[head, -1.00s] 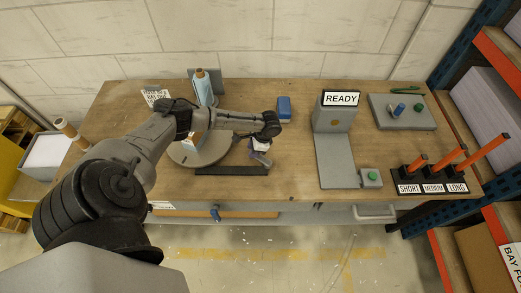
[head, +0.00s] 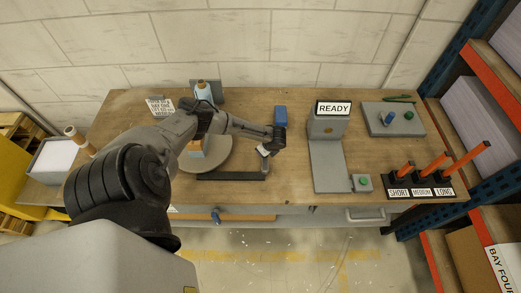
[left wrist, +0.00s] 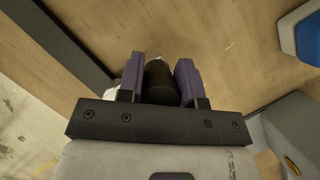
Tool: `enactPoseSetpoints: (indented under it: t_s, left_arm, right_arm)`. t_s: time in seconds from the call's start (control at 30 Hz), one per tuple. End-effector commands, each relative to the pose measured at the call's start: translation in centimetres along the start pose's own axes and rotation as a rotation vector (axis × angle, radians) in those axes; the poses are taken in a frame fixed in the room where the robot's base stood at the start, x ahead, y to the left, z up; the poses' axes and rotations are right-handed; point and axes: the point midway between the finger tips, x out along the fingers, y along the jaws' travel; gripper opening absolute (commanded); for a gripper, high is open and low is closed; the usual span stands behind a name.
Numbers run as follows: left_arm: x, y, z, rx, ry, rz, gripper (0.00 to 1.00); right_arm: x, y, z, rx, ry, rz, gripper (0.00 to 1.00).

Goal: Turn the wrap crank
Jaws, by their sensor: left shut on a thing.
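My left gripper (head: 265,151) is at the right side of the round grey turntable (head: 220,162) on the bench. In the left wrist view, its purple fingers (left wrist: 160,78) are shut on a dark cylindrical grip, which I take to be the wrap crank's handle (left wrist: 158,84). A black bar (head: 230,177) runs along the turntable's front edge, and its right end lies just below the gripper. How the handle joins the crank is hidden. My right gripper is not in view.
A grey station with a READY sign (head: 333,108) and a green button (head: 362,181) stands to the right. Orange rods in a black rack (head: 421,185) are at the far right. Bench between turntable and station is mostly clear.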

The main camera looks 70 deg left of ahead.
Motion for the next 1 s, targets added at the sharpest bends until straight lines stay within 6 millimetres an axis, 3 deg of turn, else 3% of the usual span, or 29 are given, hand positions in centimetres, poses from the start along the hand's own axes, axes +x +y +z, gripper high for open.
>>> enactPoseSetpoints:
  t_s: [0.5, 1.0]
  left_arm:
    - [-1.2, -1.9, -2.6, 0.455, 0.002, -0.189, 0.00]
    - [-2.2, -2.4, -5.2, 0.822, 0.002, -0.342, 0.00]
  right_arm:
    - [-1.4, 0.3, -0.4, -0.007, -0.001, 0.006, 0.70]
    - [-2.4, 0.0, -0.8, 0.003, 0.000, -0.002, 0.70]
